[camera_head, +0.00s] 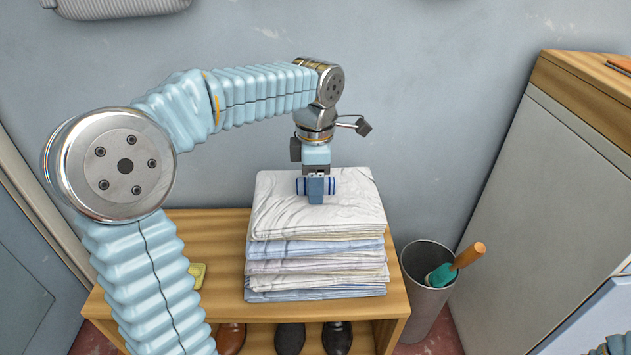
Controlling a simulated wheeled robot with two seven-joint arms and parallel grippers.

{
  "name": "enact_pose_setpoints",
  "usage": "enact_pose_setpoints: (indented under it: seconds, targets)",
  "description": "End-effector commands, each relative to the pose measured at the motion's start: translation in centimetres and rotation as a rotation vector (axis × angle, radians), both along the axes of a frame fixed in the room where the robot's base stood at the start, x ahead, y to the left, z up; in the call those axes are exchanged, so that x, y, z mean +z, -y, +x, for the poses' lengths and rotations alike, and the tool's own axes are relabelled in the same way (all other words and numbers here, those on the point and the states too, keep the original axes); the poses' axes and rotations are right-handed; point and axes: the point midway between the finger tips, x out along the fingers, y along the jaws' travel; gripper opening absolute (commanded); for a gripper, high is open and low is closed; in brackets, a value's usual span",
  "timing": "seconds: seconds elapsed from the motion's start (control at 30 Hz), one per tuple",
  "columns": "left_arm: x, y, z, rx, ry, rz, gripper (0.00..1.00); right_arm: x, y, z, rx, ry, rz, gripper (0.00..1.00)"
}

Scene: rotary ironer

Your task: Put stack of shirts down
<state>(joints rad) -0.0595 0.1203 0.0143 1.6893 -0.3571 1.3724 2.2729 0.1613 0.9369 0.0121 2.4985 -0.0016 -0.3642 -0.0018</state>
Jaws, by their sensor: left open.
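A stack of folded shirts (316,265), white, cream and pale blue in several layers, rests on the wooden top of a low shoe bench (215,235). My left arm comes in from the left and bends down over the stack. My left gripper (316,188) points down at the top shirt, over the back middle of the stack. It is open. Its fingertips are partly hidden by its own body, and I cannot tell whether they touch the cloth. My right gripper does not show.
Shoes (289,338) stand under the bench top. A yellow-green item (197,274) lies on the bench left of the stack. A grey bin (424,290) holding a wooden-handled tool (456,264) stands at right, near a tall pale cabinet (545,190). The wall is close behind.

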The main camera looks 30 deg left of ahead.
Motion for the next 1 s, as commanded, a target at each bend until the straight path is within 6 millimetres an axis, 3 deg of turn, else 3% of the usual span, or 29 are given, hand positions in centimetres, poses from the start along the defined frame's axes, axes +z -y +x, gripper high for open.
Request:
enact_pose_setpoints:
  seconds: [0.17, 0.27, 0.5, 0.7, 1.0]
  targets:
    - [0.5, 0.0, 0.0, 0.0, 0.001, 0.0, 0.51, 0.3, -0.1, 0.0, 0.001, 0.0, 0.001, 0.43]
    - [1.9, 0.0, 0.1, 0.0, 0.004, 0.0, 0.51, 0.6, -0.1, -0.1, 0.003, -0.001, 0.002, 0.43]
    - [7.5, 0.0, 0.1, -0.001, 0.005, 0.0, 0.51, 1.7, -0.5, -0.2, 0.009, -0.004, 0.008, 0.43]
    - [11.1, 0.0, 0.1, -0.001, 0.002, 0.0, 0.51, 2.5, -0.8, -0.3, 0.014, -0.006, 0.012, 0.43]
    - [12.3, 0.0, 0.0, -0.001, 0.0, 0.0, 0.51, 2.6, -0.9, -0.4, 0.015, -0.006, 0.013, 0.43]
